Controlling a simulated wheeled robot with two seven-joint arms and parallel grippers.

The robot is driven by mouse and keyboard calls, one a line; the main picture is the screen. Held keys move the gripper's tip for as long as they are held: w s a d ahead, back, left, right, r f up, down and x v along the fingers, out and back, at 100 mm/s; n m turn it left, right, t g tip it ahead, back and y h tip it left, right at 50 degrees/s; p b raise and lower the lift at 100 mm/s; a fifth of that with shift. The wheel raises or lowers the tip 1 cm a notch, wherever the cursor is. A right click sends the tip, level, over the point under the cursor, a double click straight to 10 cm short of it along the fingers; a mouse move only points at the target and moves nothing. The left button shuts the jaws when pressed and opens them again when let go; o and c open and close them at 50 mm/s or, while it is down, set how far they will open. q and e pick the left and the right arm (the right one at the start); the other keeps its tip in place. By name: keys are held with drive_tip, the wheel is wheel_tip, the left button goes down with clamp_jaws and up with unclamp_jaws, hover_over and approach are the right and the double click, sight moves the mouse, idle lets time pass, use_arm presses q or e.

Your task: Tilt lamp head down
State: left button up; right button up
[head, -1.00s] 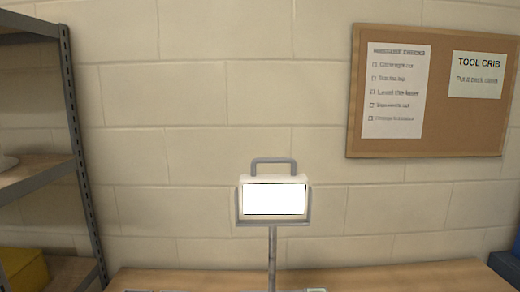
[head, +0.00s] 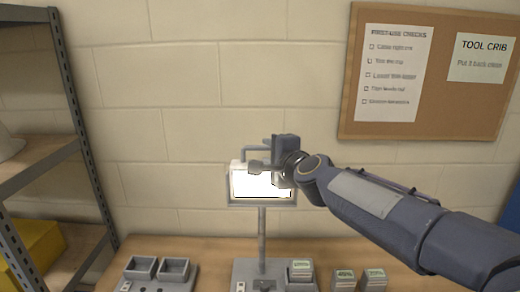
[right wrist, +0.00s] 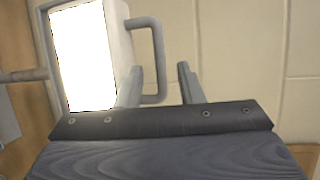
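The work lamp's head, with a bright white panel (head: 247,184), sits in a grey yoke on an upright post (head: 262,232). The panel faces me, roughly upright. A grey U-shaped handle (head: 246,152) rises from its top, partly hidden by my gripper. My right gripper (head: 262,168) is at the lamp head, in front of its upper right part. In the right wrist view its two fingers (right wrist: 158,84) are apart, with the handle's outer bar (right wrist: 158,55) showing between them. I cannot tell whether they touch it. My left gripper is not in view.
Tubs on a grey tray (head: 160,268) stand left on the wooden bench (head: 215,247). Small boxes (head: 358,280) with labels stand right of the post. A metal shelf (head: 75,130) is at the left. A corkboard (head: 430,125) hangs on the block wall behind.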

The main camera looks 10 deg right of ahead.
sight(263, 149)
drive_tip(key=b+x, duration=0.1)
drive_tip(key=x, duration=0.3)
drive_tip(key=shift+w+f, duration=0.15)
drive_tip(key=shift+w+a, duration=0.15)
drive_tip(key=shift+w, duration=0.4)
clamp_jaws()
